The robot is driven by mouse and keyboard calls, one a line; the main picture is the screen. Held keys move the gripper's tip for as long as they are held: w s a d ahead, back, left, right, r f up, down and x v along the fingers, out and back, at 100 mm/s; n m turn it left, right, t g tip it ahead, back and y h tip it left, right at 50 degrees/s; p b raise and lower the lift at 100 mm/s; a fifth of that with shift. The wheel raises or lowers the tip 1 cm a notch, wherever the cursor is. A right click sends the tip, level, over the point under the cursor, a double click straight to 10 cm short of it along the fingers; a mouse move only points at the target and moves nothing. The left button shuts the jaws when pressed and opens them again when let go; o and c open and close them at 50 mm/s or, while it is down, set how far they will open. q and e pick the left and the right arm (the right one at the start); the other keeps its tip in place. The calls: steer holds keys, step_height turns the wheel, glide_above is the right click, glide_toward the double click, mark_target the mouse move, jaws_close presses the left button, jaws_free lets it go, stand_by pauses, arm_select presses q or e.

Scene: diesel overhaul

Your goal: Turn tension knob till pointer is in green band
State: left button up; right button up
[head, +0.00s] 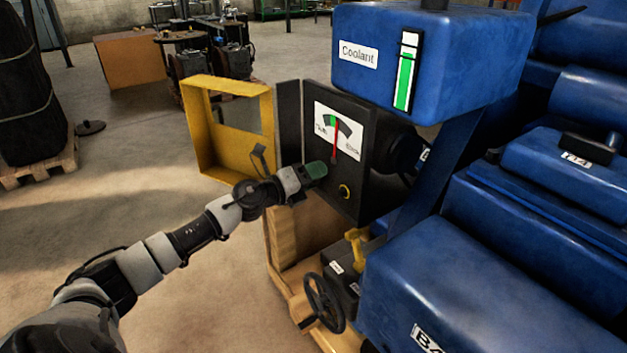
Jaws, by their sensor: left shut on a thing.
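A black tension box (353,195) carries a white dial (345,145) with a red pointer (336,143). The pointer stands nearly upright. A small green band (333,120) is at the top of the dial. The pointer's tip is at or just right of this band; I cannot tell exactly. My left gripper (318,170) is at the box face just below the dial's left part, shut on what appears to be the tension knob. The fingertips and most of the knob are hidden by the gripper. My right gripper is out of view.
An open yellow frame (188,118) stands left of the box, close to my left arm. The blue coolant tank (440,55) overhangs above. A black handwheel (323,303) sits below.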

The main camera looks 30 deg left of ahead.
arm_select(q)
steer(key=m, duration=0.2)
steer(key=m+b, duration=0.1)
steer(key=shift+f+m+b, duration=0.3)
steer(key=shift+m, duration=0.1)
steer(key=m+b, duration=0.1)
steer(key=m, duration=0.2)
steer(key=shift+a+m+b, duration=0.1)
steer(key=shift+m+b, duration=0.2)
steer(key=shift+b, duration=0.1)
steer(key=m+b, duration=0.2)
steer(key=m, duration=0.3)
steer(key=shift+a, duration=0.1)
steer(key=shift+m, duration=0.4)
steer(key=o, duration=0.9)
steer(key=shift+r, duration=0.1)
steer(key=shift+b+v, duration=3.7)
steer(key=shift+v, duration=1.65)
